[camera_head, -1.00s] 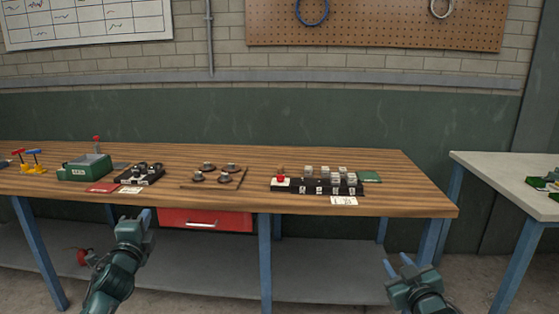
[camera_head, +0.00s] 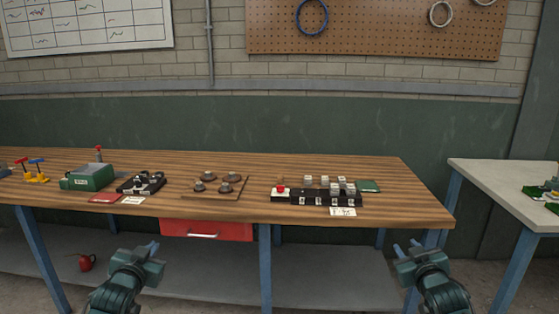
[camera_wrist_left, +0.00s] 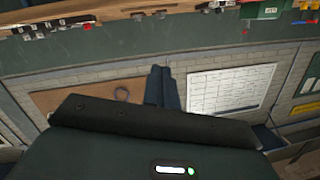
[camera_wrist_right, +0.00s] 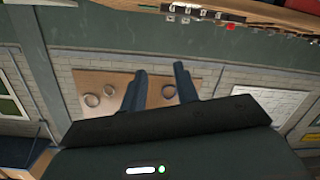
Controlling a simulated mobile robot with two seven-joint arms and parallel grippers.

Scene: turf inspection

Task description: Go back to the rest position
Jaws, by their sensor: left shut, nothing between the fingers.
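My left gripper (camera_head: 153,249) is low in front of the wooden bench (camera_head: 390,208), below its front edge and clear of it. Its two fingers lie together with nothing between them, as the left wrist view (camera_wrist_left: 163,86) shows. My right gripper (camera_head: 408,248) is in front of the bench's right part, also below the edge and touching nothing. Its fingers stand apart and empty in the right wrist view (camera_wrist_right: 160,88).
The bench carries a green box (camera_head: 88,177), a board with several round pieces (camera_head: 216,187) and a black rack with grey blocks (camera_head: 315,198). A red drawer (camera_head: 206,230) hangs under the front edge. A pale table (camera_head: 500,185) stands at right.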

